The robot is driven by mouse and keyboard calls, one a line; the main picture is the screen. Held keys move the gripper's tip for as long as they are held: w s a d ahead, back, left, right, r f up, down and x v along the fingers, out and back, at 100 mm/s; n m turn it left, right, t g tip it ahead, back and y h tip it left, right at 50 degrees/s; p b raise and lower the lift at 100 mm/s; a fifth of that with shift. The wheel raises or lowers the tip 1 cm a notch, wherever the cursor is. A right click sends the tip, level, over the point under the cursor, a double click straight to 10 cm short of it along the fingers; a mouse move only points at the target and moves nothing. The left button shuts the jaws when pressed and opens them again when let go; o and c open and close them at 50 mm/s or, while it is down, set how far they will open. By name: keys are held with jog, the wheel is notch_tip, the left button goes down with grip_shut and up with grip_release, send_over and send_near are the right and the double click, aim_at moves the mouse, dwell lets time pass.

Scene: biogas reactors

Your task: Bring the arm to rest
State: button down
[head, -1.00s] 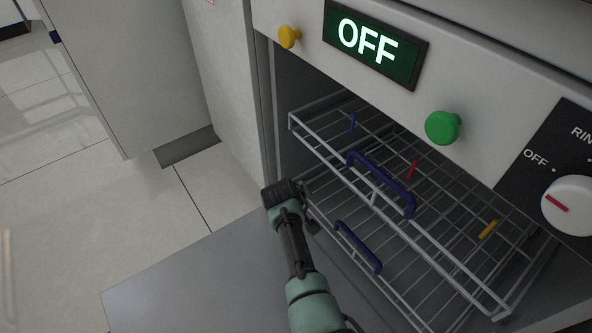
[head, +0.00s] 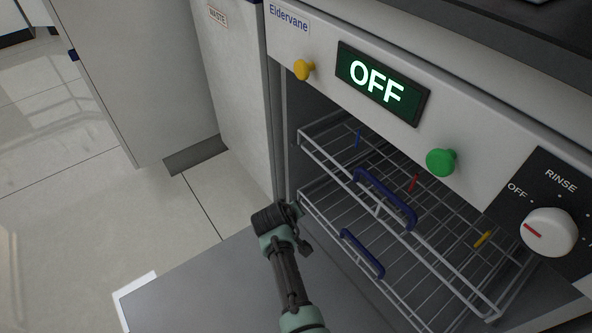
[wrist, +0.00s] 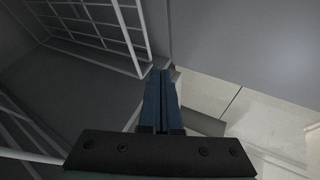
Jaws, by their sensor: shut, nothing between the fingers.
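My gripper (wrist: 161,100) shows in the wrist view with its two dark blue fingers together and nothing between them. In the head view my arm reaches up from the bottom, and its dark wrist end is in front of the open washer's left side, over the lowered door (head: 215,285). The fingers are mostly hidden there. The wire racks (head: 330,160) are beside my gripper on the right; I cannot tell whether they touch.
The washer has a lit display (head: 383,84) reading OFF, a yellow knob (head: 304,69), a green knob (head: 441,162) and a white dial (head: 549,232). The racks have blue handles (head: 385,197). A cabinet marked WASTE (head: 228,70) stands left. Open floor (head: 70,215) lies further left.

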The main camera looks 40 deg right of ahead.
jog(key=shift+p+v, duration=1.85)
jog(key=shift+v, duration=1.1)
jog(key=w+a+r+t+p, duration=0.25)
jog(key=w+r, duration=0.35)
jog(key=r, duration=0.6)
jog(key=w+a+r+t+p, duration=0.1)
jog(key=w+a+r+t, duration=0.3)
jog(key=r, duration=0.9)
jog(key=w+a+r+t+y+p, duration=0.1)
jog(key=a+r+t, duration=0.25)
jog(key=r, duration=0.85)
jog(key=a+r+t+p, duration=0.2)
jog(key=a+r+t, duration=0.15)
jog(key=r, duration=0.85)
jog(key=s+a+r+t+y+p, duration=0.2)
jog(key=s+a+r+t, duration=0.15)
jog(key=s+r, duration=0.65)
jog(key=s+a+r+n+t+y+p, duration=0.1)
jog(key=s+a+r+t+p, duration=0.25)
jog(key=r, duration=0.95)
jog(key=s+a+r+t+y, duration=0.25)
jog(key=s+a+r, duration=0.25)
jog(key=s+r, duration=0.55)
notch_tip(320, 180, up, 37)
jog(key=w+p, duration=0.2)
jog(key=p, duration=3.5)
jog(key=shift+w+r+h, duration=0.2)
jog(key=shift+w+h, duration=0.05)
jog(key=shift+h, duration=0.1)
jog(key=shift+d, duration=0.15)
